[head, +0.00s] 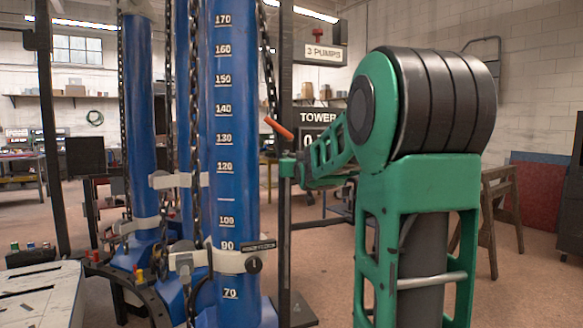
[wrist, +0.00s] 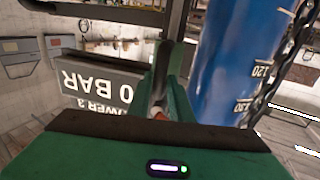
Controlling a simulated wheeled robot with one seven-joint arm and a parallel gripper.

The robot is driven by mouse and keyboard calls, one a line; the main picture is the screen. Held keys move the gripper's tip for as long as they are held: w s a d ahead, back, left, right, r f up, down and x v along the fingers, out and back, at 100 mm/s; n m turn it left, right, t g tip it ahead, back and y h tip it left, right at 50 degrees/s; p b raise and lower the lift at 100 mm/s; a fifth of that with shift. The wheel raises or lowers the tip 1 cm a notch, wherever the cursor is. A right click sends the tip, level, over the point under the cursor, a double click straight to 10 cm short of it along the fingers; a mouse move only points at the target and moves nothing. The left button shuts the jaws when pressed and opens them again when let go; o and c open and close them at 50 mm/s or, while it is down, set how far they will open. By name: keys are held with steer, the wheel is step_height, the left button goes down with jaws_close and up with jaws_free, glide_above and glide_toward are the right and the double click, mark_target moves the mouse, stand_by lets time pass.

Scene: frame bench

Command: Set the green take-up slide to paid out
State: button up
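My green arm reaches from the right in the head view to a dark upright post (head: 285,80) beside the nearest blue tower. My gripper (head: 292,170) is at that post, small and partly hidden. A small green piece shows at the post there; I cannot tell whether it is the take-up slide or my fingertip. An orange-red handle (head: 279,128) slants just above it. In the wrist view the green fingers of my gripper (wrist: 165,85) are close together, with a small reddish bit at their base. I cannot tell whether they hold anything.
The nearest blue tower (head: 228,140) carries a number scale, chains and a white clamp band (head: 235,260). Other blue towers stand behind it. A dark display sign (wrist: 110,90) is close to the gripper, upside down in the wrist view. A white-topped bench (head: 40,295) is lower left.

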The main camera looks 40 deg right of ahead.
steer(key=shift+o, duration=1.4)
steer(key=shift+s+d+r, duration=0.2)
steer(key=shift+r, duration=0.3)
steer(key=shift+w+f, duration=0.1)
steer(key=shift+f, duration=0.05)
steer(key=shift+a, duration=0.2)
steer(key=v, duration=1)
steer(key=shift+s, duration=0.25)
steer(key=shift+a+f, duration=0.1)
steer(key=shift+a, duration=0.05)
